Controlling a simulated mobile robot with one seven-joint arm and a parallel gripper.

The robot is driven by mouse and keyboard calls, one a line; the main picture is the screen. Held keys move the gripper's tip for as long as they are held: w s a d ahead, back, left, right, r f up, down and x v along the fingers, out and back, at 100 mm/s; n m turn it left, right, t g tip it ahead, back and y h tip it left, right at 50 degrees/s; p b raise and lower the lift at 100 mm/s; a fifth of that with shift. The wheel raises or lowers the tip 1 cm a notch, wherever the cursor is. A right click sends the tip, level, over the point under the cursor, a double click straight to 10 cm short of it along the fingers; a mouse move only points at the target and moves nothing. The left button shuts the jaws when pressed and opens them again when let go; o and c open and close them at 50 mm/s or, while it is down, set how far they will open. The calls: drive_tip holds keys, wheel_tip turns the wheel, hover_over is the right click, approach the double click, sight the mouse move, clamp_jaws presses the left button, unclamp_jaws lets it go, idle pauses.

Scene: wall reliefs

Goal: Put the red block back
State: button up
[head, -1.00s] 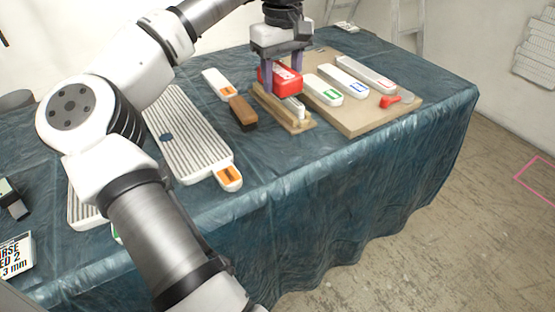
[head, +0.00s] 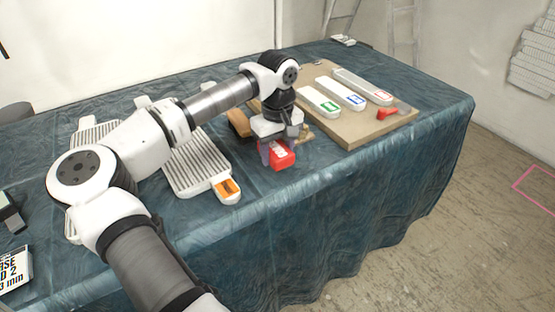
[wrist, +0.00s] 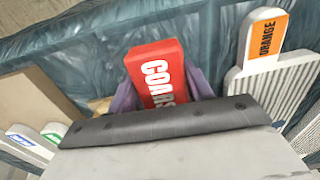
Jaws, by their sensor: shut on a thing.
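The red block (head: 282,156) is held between the purple fingers of my gripper (head: 277,150), near the front edge of the blue-covered table. In the wrist view the red block (wrist: 157,72) shows white lettering that begins "COARS", the rest hidden by the gripper body. My gripper is shut on it. Whether the block touches the cloth cannot be told. A small wooden stand (head: 305,134) is just behind and to the right, mostly hidden by my gripper.
A tan board (head: 350,128) to the right bears several white labelled bars and a small red piece (head: 387,114). A grey ribbed panel (head: 195,165) with an orange-labelled tab lies left. A brown block (head: 238,122) is behind my gripper. The cloth at front right is clear.

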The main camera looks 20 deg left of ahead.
sight(277, 149)
drive_tip(key=shift+f, duration=1.65)
drive_tip(key=shift+f, duration=0.1)
drive_tip(key=shift+f, duration=0.15)
drive_tip(key=o, duration=0.9)
drive_tip(key=shift+o, duration=0.2)
drive_tip(key=shift+r, duration=0.25)
wheel_tip(277, 149, up, 12)
